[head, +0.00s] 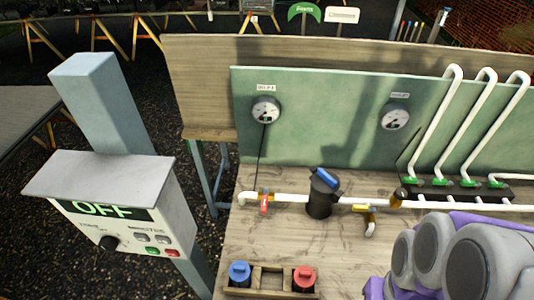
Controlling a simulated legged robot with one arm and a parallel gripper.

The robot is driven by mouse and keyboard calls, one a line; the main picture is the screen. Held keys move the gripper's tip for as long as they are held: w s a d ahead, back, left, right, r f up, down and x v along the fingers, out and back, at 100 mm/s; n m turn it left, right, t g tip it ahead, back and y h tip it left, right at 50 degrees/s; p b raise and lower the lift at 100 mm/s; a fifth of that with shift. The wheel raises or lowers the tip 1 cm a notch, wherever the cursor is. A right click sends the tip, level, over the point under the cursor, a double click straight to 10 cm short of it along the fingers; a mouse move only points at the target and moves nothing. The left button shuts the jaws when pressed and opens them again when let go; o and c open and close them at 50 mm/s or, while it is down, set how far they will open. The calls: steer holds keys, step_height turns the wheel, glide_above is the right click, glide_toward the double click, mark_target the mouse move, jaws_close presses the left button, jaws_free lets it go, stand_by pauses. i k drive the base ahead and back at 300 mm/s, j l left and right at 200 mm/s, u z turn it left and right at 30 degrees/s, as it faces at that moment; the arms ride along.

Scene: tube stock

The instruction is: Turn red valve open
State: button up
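A small valve with a red handle (264,204) sits on the white pipe (285,199) near its left end, on the wooden bench. The handle points toward the front of the bench, across the pipe. A yellow-handled valve (364,208) sits further right, on a short branch pipe. My arm's grey and purple links fill the lower right corner and hide part of the bench. My gripper's fingers do not show, so nothing is seen touching the red handle.
A black filter canister (321,194) with a blue top stands right of the red valve. A wooden tray (270,280) with a blue and a red cap is in front. Gauges (265,111) hang on the green panel. A control box (120,210) reading OFF stands left.

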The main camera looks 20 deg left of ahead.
mark_target(264, 208)
steer(key=k+j+u, duration=0.1)
steer(key=u, duration=0.8)
steer(key=k+j, duration=0.05)
